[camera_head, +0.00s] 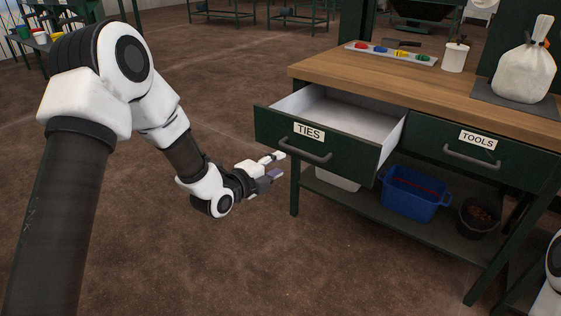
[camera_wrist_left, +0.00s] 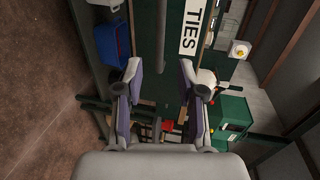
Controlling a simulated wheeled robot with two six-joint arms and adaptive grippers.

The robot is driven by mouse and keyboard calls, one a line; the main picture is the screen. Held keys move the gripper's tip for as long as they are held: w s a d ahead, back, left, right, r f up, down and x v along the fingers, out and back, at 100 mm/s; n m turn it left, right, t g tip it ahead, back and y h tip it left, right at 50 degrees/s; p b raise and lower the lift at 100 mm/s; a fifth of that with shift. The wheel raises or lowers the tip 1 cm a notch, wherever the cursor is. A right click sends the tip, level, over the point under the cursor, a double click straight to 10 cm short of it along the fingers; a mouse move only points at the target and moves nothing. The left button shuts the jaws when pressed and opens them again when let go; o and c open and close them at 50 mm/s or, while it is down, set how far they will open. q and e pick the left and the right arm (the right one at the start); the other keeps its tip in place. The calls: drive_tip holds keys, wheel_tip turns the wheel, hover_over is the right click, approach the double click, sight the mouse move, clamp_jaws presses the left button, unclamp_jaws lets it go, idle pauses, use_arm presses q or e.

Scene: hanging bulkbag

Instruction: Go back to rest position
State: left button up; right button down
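My left gripper (camera_head: 272,167) is in front of the open drawer labelled TIES (camera_head: 318,146), to the left of its handle (camera_head: 306,149) and apart from it. In the left wrist view its two fingers (camera_wrist_left: 165,95) stand wide apart with nothing between them. The TIES drawer is pulled out and its visible inside looks empty. In the wrist view the TIES label (camera_wrist_left: 195,25) shows sideways beyond the fingers. My right gripper is not in view; only a bit of white arm shows at the right edge of the head view.
The wooden workbench (camera_head: 450,88) holds a tray of coloured pieces (camera_head: 391,54), a white canister (camera_head: 455,57) and a tied white bag (camera_head: 524,72). The TOOLS drawer (camera_head: 484,157) is shut. A blue crate (camera_head: 412,196) and a black bucket (camera_head: 478,216) stand below. Floor left of the bench is clear.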

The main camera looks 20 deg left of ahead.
use_arm(q)
drive_tip(key=s+d+f+g, duration=0.2)
drive_tip(key=s+f, duration=0.2)
drive_tip(key=f, duration=0.5)
drive_tip(key=s+d+f+g, duration=0.2)
drive_tip(key=s+f+g, duration=0.15)
drive_tip(key=f, duration=0.55)
drive_tip(key=s+f+n+g+y, duration=0.1)
drive_tip(key=s+f+n+g, duration=0.35)
drive_tip(key=s, duration=0.75)
drive_tip(key=s+f+n+g+y, duration=0.15)
drive_tip(key=s+f+n, duration=0.35)
drive_tip(key=s+f, duration=0.6)
drive_tip(key=s+a+r+n+g+y, duration=0.15)
drive_tip(key=s+n+g, duration=0.25)
drive_tip(key=s+n, duration=0.6)
wheel_tip(320, 180, up, 27)
drive_tip(key=w+n+p, duration=0.1)
drive_tip(key=p, duration=2.6)
drive_tip(key=shift+w, duration=0.3)
